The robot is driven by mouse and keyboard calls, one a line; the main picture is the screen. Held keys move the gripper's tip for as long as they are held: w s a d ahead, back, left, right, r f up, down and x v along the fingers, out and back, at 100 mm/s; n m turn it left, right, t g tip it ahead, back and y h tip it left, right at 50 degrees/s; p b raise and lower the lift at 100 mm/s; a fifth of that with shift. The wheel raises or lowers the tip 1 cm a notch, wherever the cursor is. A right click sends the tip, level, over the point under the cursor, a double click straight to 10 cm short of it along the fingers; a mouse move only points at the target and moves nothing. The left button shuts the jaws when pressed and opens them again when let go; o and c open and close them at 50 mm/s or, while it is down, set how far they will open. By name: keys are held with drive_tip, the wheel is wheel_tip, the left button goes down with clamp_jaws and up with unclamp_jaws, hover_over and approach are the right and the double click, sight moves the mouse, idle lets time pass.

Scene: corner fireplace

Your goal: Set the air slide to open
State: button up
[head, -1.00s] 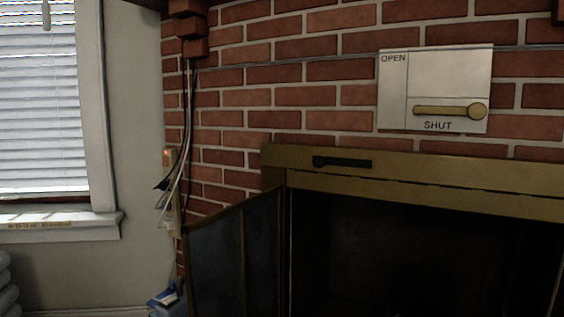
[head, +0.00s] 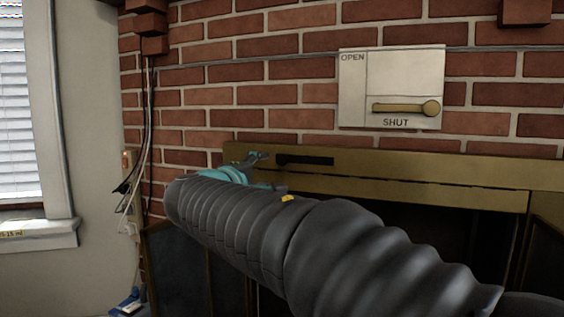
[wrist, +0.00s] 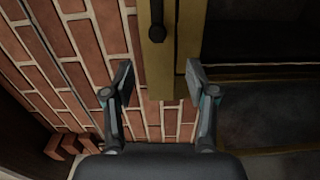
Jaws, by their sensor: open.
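A black slide (head: 308,160) with a round knob at its left end sits on the brass fireplace frame (head: 420,178). I see no label on it. In the wrist view the black slide (wrist: 156,32) shows at the top, beyond the fingertips. Above the frame, a pale plate (head: 350,105) marked OPEN at top left and SHUT at the bottom carries a brass lever (head: 400,108). The lever lies level, just above SHUT. My gripper (head: 258,157) is near the frame's left end, left of the black slide. In the wrist view my gripper (wrist: 159,80) is open and empty.
The brick wall (head: 235,95) stands close behind the frame. Dark glass door panels (head: 185,265) are at the left of the firebox. Cables (head: 148,125) hang down the wall to the left. My arm hides part of the firebox opening.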

sight(281, 161)
drive_tip(key=x, duration=0.4)
drive_tip(key=p+x, duration=0.1)
drive_tip(key=x, duration=0.4)
drive_tip(key=p+x, duration=0.1)
drive_tip(key=x, duration=0.3)
drive_tip(key=shift+w+a+r, duration=0.1)
drive_tip(key=shift+w+r, duration=0.1)
drive_tip(key=shift+w, duration=0.25)
drive_tip(key=shift+c, duration=0.2)
clamp_jaws()
